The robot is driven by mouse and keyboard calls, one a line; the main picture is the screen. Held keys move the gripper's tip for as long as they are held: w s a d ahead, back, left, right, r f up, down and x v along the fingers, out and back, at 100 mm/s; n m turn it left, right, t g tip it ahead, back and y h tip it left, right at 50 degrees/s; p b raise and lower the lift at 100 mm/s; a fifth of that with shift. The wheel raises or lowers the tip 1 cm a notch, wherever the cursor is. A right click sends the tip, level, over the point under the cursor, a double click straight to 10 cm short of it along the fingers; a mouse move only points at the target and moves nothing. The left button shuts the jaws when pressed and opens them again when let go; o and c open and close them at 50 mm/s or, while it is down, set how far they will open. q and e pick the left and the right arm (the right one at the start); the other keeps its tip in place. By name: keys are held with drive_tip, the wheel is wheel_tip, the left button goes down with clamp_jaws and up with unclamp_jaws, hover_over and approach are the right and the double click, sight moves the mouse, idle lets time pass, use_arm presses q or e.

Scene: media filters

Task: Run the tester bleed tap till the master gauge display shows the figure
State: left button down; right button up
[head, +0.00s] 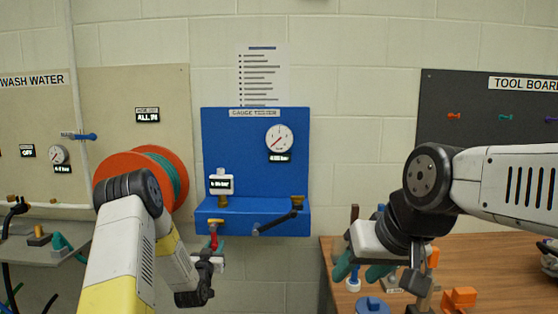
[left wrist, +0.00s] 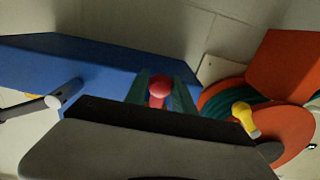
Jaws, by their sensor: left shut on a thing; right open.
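A blue gauge tester panel (head: 255,170) hangs on the wall with a shelf at its base. A red tap knob (head: 214,240) hangs under the shelf's left end. My left gripper (head: 214,250) is shut on it; in the left wrist view the red knob (left wrist: 158,88) sits between the green fingers. A round dial gauge (head: 279,138) has a small dark display (head: 279,158) below it. A white gauge with a display (head: 220,184) stands on the shelf's left. Neither display's figures can be read surely. My right gripper (head: 362,270) is open, above the bench.
A black crank handle (head: 276,222) sticks out at the shelf's right. An orange hose reel (head: 112,166) is left of the panel. The wooden bench (head: 480,250) holds orange blocks (head: 460,298) and a blue round part (head: 372,305).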

use_arm(q)
drive_tip(key=shift+w+a+r, duration=0.1)
drive_tip(key=shift+r, duration=0.25)
idle(0.3)
drive_tip(key=shift+d+r, duration=0.15)
drive_tip(key=shift+d, duration=0.45)
drive_tip(key=shift+d+r, duration=0.15)
drive_tip(key=shift+d, duration=0.45)
drive_tip(key=shift+d+f, duration=0.15)
drive_tip(key=shift+d, duration=0.05)
drive_tip(key=shift+s+d+f, duration=0.1)
drive_tip(key=shift+s+f, duration=0.2)
drive_tip(key=shift+f, duration=0.15)
idle(2.6)
drive_tip(key=shift+d, duration=0.1)
drive_tip(key=shift+w+d+r, duration=0.1)
drive_tip(key=shift+d+r, duration=0.25)
drive_tip(key=shift+d, duration=0.05)
drive_tip(key=shift+r, duration=0.25)
idle(0.6)
